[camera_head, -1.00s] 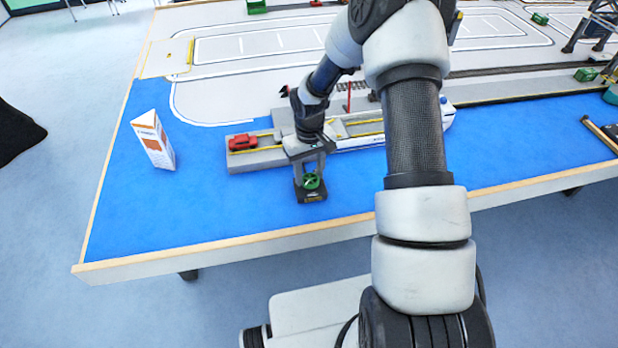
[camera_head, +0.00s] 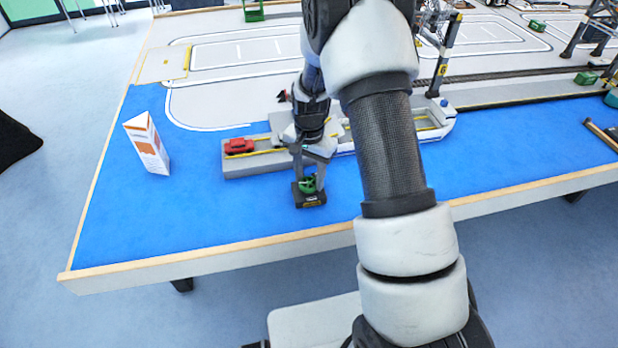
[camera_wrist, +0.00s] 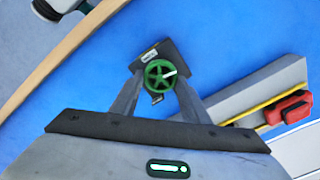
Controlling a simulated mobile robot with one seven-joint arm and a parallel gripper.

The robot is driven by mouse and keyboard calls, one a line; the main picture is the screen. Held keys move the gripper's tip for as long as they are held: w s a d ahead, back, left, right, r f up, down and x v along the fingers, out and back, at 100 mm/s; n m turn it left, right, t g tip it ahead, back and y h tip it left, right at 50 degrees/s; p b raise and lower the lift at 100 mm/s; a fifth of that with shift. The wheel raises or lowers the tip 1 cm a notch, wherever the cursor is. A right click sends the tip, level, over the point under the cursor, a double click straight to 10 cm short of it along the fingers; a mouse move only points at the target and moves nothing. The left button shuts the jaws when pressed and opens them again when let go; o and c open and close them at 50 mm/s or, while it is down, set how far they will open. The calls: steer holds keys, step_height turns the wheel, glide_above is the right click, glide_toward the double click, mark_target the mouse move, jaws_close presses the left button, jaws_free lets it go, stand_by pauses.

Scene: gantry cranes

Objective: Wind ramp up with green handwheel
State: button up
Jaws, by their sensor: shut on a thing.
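The green handwheel (camera_head: 309,184) sits on a small dark block (camera_head: 309,199) on the blue table surface, in front of the grey quay. In the wrist view the handwheel (camera_wrist: 159,74) is a green spoked ring with a pale handle at its right side. My gripper (camera_wrist: 158,84) comes from above, and its two fingers stand on either side of the handwheel, shut on it. In the head view my gripper (camera_head: 308,176) partly hides the wheel. I cannot single out the ramp; my arm covers part of the ship and quay.
A red car (camera_head: 239,146) stands on the grey quay (camera_head: 250,166) left of my gripper. A white and orange carton (camera_head: 147,144) stands further left. The table's front edge (camera_head: 220,250) is near. Blue surface between carton and front edge is clear.

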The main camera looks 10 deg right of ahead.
steer(key=m, duration=0.3)
steer(key=shift+m, duration=0.4)
steer(key=m+p, duration=0.1)
steer(key=m, duration=0.2)
steer(key=shift+s+m, duration=0.1)
steer(key=shift+m, duration=0.2)
steer(key=m+p, duration=0.2)
steer(key=m, duration=0.4)
steer(key=shift+s+r+p, duration=0.1)
steer(key=shift+s+p, duration=0.05)
steer(key=shift+p, duration=0.2)
steer(key=m+p, duration=0.3)
steer(key=m, duration=0.2)
steer(key=shift+s+m, duration=0.1)
steer(key=shift+m, duration=0.3)
steer(key=m+p, duration=0.2)
steer(key=m, duration=0.2)
steer(key=shift+a+m, duration=0.15)
steer(key=shift+m, duration=0.55)
steer(key=o, duration=1.1)
steer(key=shift+c, duration=0.2)
